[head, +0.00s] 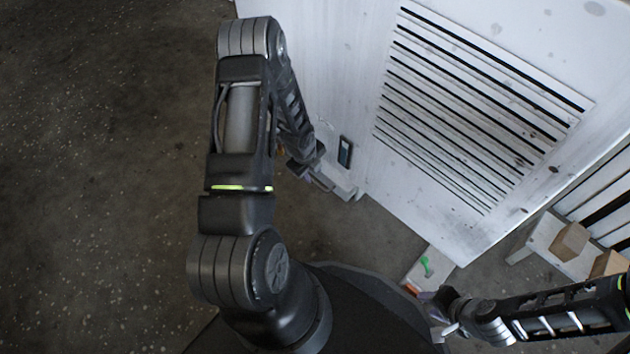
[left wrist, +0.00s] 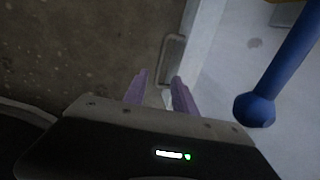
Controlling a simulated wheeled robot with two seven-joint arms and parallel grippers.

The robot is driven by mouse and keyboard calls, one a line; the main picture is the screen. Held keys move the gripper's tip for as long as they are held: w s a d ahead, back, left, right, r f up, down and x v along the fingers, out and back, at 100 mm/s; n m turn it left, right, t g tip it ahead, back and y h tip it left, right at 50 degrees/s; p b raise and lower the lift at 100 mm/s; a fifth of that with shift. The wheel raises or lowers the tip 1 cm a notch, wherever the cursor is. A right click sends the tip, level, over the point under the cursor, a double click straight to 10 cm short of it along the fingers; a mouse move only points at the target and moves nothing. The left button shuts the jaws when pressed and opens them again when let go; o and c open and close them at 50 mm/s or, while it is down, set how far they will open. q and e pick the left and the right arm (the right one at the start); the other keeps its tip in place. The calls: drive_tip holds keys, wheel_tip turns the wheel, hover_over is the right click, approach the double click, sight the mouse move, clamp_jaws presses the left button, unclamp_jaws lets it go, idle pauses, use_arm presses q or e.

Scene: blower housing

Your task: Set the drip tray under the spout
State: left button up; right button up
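A blue rod with a faceted knob-like end (left wrist: 255,108), perhaps the spout, slants in from the upper right of the left wrist view. A small grey rectangular piece with a raised rim (left wrist: 172,62), perhaps the drip tray, lies beyond my left fingertips, at the edge of a pale surface. My left gripper (left wrist: 160,82) has its two purple fingers apart with nothing clearly between them. In the head view my left gripper (head: 322,183) is low by the white housing and partly hidden by my arm. My right gripper (head: 440,312) is at the lower right; its fingers are too small to read.
The white housing (head: 330,60) with a slatted vent fills the upper right. A dark small panel (head: 345,151) is on its wall. A pale block with a green item (head: 426,266) stands near my right gripper. Brown boxes (head: 569,241) sit on a pale bench. Floor at left is clear.

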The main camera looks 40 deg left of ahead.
sight(316, 184)
use_arm(q)
drive_tip(key=f+b, duration=0.1)
drive_tip(key=f, duration=0.2)
drive_tip(key=w+f+b, duration=0.1)
drive_tip(key=f+b, duration=0.1)
drive_tip(key=f, duration=0.2)
drive_tip(key=shift+w+f, duration=0.2)
drive_tip(key=shift+c, duration=0.5)
clamp_jaws()
idle(0.7)
